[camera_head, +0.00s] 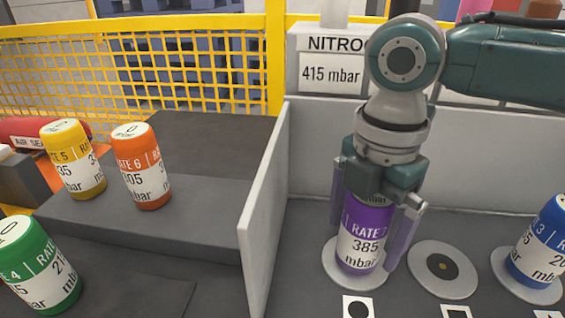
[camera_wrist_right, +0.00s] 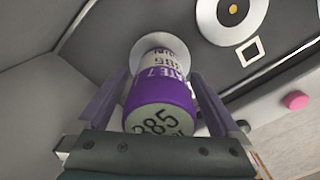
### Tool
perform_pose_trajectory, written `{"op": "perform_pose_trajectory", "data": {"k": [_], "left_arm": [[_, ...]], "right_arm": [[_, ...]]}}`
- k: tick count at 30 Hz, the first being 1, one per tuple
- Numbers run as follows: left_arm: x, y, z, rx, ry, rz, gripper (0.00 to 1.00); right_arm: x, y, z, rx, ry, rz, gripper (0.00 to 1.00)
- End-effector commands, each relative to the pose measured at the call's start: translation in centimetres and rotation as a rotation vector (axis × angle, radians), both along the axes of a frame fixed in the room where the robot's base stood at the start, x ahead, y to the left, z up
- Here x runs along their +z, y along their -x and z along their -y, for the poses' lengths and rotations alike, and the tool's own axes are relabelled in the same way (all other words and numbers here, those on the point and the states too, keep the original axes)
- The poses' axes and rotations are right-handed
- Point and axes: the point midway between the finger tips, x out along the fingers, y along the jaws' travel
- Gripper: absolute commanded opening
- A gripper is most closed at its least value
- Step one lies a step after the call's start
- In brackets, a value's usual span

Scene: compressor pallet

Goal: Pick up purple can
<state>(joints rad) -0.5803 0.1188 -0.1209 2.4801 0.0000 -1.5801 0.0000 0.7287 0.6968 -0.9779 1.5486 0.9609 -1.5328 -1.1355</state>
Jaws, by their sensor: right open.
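The purple can (camera_head: 364,235), labelled 385 mbar, stands upright on a round white disc (camera_head: 343,281) in the right-hand bay in the head view. My right gripper (camera_head: 384,235) points down over it, with its two fingers on either side of the can. The wrist view also shows the purple can (camera_wrist_right: 160,92) between the two fingers of my right gripper (camera_wrist_right: 158,100), its lid facing the camera. The gripper is open, and a gap shows beside the can. My left gripper is not in view.
An empty white disc (camera_head: 443,268) lies right of the purple can, and a blue can (camera_head: 540,245) stands farther right. A grey divider (camera_head: 262,230) stands left. Orange (camera_head: 142,170), yellow (camera_head: 75,160) and green (camera_head: 38,265) cans are beyond it. A yellow mesh fence (camera_head: 190,65) is behind.

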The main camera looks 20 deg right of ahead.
Motion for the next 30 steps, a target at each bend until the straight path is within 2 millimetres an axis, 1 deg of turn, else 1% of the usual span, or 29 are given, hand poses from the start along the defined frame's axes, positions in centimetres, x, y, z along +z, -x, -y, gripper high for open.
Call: {"op": "perform_pose_trajectory", "data": {"k": [3,27,30], "left_arm": [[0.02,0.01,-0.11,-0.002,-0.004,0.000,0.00],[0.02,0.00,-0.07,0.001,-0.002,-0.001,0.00],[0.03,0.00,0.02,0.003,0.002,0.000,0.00]], "right_arm": [[0.04,0.01,-0.01,0.000,0.000,0.000,1.00],[0.08,0.01,-0.01,0.000,0.000,-0.001,0.10],[0.08,0.01,-0.01,0.000,0.000,0.000,0.00]]}}
